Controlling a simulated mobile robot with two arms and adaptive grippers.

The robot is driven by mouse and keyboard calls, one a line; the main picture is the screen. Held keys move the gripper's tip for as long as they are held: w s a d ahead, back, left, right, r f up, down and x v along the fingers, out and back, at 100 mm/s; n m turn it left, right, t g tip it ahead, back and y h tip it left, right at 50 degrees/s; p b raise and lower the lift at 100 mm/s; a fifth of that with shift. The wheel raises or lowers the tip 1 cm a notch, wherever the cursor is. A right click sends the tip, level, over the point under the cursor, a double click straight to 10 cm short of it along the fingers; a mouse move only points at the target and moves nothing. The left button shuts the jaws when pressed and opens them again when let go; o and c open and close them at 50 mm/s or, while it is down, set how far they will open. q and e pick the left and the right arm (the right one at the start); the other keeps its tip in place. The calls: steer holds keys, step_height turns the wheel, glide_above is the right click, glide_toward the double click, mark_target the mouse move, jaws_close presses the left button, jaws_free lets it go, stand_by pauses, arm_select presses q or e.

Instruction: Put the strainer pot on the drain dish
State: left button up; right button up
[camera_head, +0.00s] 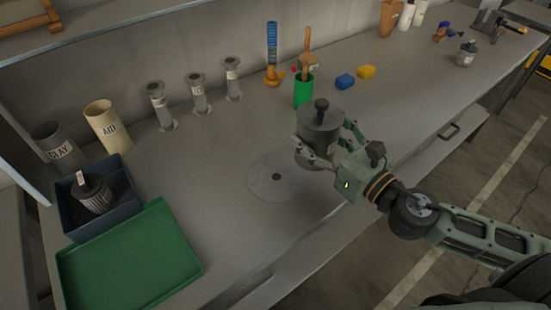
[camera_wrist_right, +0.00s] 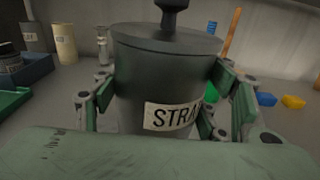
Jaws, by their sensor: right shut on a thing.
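The strainer pot (camera_head: 321,126) is a dark grey lidded cylinder with a knob on top. Its white label reads "STRA" in the right wrist view (camera_wrist_right: 160,62). My right gripper (camera_head: 321,150) is shut on the pot, with a finger on each side of its body. The pot looks upright. A round, flat, light grey disc with a dark centre hole, likely the drain dish (camera_head: 268,190), lies on the bench. The pot is above and to the right of the disc in the head view, and its lower edge is near the disc's far right rim. My left gripper is not in view.
A green tray (camera_head: 128,262) and a dark blue bin (camera_head: 122,199) holding a labelled canister (camera_head: 93,196) are at left. A green cup (camera_head: 303,92) stands behind the pot. Several grey flanged posts (camera_head: 198,95) line the back. The bench front around the disc is clear.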

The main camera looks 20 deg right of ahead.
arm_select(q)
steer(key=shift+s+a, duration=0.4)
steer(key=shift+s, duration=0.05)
arm_select(e)
steer(key=shift+w+a+f, duration=0.6)
steer(key=shift+a+f, duration=0.7)
steer(key=shift+f, duration=0.2)
steer(key=shift+w+a+f, duration=0.55)
steer(key=shift+a+f, duration=0.8)
steer(key=shift+f, duration=0.1)
steer(key=shift+w+a+f, duration=0.6)
steer(key=shift+a+f, duration=0.7)
steer(key=shift+f, duration=0.2)
steer(key=shift+f, duration=0.2)
steer(key=o, duration=1.2)
steer(key=shift+s+r, duration=0.15)
steer(key=shift+r, duration=0.05)
